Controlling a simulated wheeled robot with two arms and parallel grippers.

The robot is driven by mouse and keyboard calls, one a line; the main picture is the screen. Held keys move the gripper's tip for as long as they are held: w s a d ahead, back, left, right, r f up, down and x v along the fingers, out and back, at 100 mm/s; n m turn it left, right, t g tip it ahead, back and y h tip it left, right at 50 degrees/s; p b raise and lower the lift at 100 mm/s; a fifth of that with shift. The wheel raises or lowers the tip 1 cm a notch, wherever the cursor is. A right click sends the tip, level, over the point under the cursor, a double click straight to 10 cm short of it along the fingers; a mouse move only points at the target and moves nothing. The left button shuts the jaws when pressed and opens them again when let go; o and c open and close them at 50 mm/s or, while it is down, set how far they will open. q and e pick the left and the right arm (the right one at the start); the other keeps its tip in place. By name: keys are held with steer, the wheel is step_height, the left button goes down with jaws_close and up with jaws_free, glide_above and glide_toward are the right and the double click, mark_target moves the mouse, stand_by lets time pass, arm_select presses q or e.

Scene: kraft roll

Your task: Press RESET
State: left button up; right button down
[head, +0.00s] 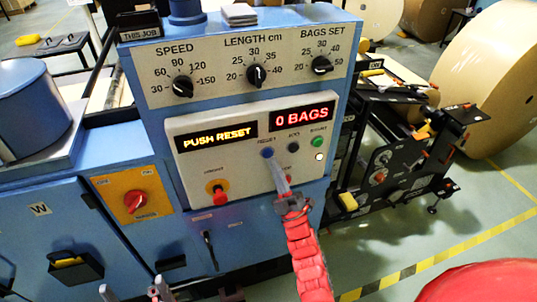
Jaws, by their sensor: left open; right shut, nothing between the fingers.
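The control panel (185,165) on the blue machine carries a blue button (267,153) with a small label above it that seems to read RESET. The amber display (217,137) reads PUSH RESET. The red display (302,115) reads 0 BAGS. My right gripper (273,168) is shut and empty, its fingertips just below the blue button; I cannot tell whether they touch it. My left gripper (134,292) is open at the bottom left edge, mostly cut off, well below the panel.
A dark button (294,147) and a green button (317,142) sit right of the blue one. A red mushroom button (220,194) is lower left, and a red rotary switch (134,202) is further left. Three black dials line the upper panel. Large kraft rolls (495,80) stand right.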

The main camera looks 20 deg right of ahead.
stand_by(0.7)
steer(key=shift+w+b, duration=0.45)
steer(key=shift+b, duration=0.15)
steer(key=shift+w+b, duration=0.35)
steer(key=shift+b, duration=0.15)
stand_by(0.4)
steer(key=shift+s, duration=0.1)
steer(key=shift+s+r, duration=0.1)
steer(key=shift+s, duration=0.65)
